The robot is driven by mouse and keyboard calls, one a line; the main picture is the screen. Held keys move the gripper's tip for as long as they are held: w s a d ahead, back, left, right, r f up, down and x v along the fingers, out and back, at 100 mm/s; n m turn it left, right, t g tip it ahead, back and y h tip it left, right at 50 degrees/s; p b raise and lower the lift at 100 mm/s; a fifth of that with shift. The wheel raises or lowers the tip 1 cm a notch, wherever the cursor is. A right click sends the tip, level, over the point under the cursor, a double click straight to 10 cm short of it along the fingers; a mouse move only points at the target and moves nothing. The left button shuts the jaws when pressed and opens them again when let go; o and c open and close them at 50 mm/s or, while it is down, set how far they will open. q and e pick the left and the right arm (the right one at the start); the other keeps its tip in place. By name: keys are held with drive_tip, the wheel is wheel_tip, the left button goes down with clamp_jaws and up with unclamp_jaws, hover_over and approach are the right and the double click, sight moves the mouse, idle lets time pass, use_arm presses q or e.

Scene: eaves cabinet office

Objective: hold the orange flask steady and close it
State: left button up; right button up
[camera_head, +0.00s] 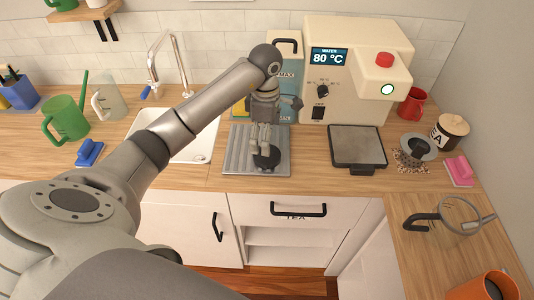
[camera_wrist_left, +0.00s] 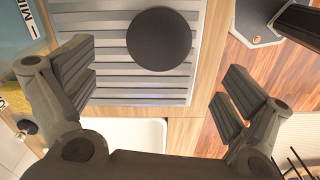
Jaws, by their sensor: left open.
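A black round disc, which looks like a lid (camera_head: 269,159), lies on a grey ribbed mat (camera_head: 239,150) in the head view. It also shows in the left wrist view (camera_wrist_left: 159,39). My left gripper (camera_head: 262,137) points down over the mat, close to the disc. In the wrist view its fingers (camera_wrist_left: 158,88) are wide apart with nothing between them. An orange vessel (camera_head: 484,287), probably the flask, stands at the bottom right corner of the head view. It is cut off by the frame edge, with a dark opening on top. My right gripper is not in view.
A cream water dispenser (camera_head: 345,70) stands behind the mat. A dark square tray (camera_head: 357,148) lies right of it, and a sink (camera_head: 150,127) is on the left.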

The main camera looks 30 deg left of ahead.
use_arm(q)
drive_tip(key=shift+f, duration=0.85)
drive_tip(key=shift+d+f+p, duration=0.1)
drive_tip(key=shift+f+p, duration=0.15)
drive_tip(key=shift+p, duration=0.15)
drive_tip(key=f, duration=0.1)
drive_tip(key=f+p, duration=0.2)
drive_tip(key=f, duration=0.1)
drive_tip(key=shift+w+d+f, duration=0.1)
drive_tip(key=shift+w+d, duration=0.05)
drive_tip(key=shift+d, duration=0.1)
drive_tip(key=shift+a+f, duration=0.1)
drive_tip(key=shift+f, duration=0.15)
drive_tip(key=c, duration=0.9)
